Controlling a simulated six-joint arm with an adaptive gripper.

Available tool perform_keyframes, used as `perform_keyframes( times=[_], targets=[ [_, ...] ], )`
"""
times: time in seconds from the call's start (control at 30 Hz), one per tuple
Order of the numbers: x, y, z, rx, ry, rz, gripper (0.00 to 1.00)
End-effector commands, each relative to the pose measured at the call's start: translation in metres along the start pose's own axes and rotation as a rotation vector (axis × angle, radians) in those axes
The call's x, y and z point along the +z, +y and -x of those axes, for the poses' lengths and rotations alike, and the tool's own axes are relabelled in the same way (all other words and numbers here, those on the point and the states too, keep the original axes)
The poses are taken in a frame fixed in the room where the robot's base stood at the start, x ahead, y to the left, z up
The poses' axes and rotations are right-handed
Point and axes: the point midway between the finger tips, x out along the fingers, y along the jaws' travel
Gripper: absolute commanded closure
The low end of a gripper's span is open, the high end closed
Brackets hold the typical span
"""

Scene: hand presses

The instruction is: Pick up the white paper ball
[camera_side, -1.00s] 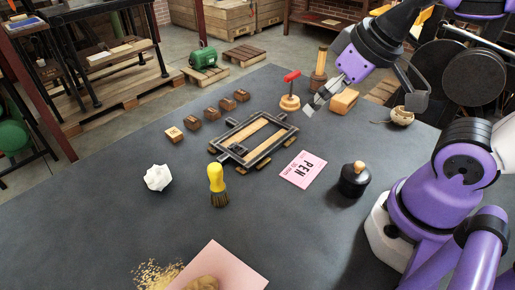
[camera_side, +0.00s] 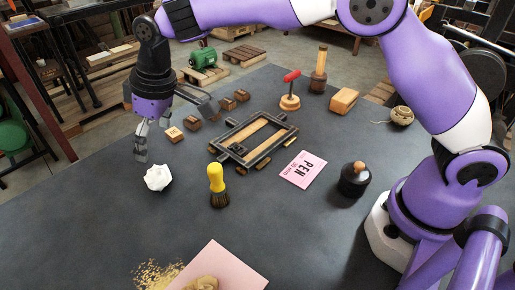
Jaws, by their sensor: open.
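The white paper ball (camera_side: 158,178) is a crumpled lump on the dark table, left of the yellow-handled brush. My gripper (camera_side: 141,152) hangs above and slightly left of the ball, with its fingers pointing down. It is open and empty. The fingertips are close to the ball's upper left side in the picture. I cannot tell how high they are above the table.
The brush (camera_side: 217,186) stands close to the ball's right. Wooden blocks (camera_side: 174,134) lie behind it, and a metal frame (camera_side: 254,138) lies farther right. A pink card (camera_side: 303,169) and a black pot (camera_side: 355,179) are farther right.

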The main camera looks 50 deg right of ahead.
Motion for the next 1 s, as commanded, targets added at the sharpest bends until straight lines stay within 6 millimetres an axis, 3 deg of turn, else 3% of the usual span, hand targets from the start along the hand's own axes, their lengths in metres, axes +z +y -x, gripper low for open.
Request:
perform_keyframes(
  times=[0.13,0.37,0.6,0.9,1.0],
  targets=[
    [0.001,-0.001,-0.026,-0.001,-0.003,0.000,0.01],
    [0.003,-0.002,-0.047,0.000,-0.001,0.000,0.01],
    [0.009,-0.006,-0.084,0.001,-0.001,-0.002,0.01],
    [0.008,-0.006,-0.091,0.001,0.002,-0.001,0.01],
    [0.008,-0.006,-0.091,0.001,0.001,-0.001,0.20]
  ],
)
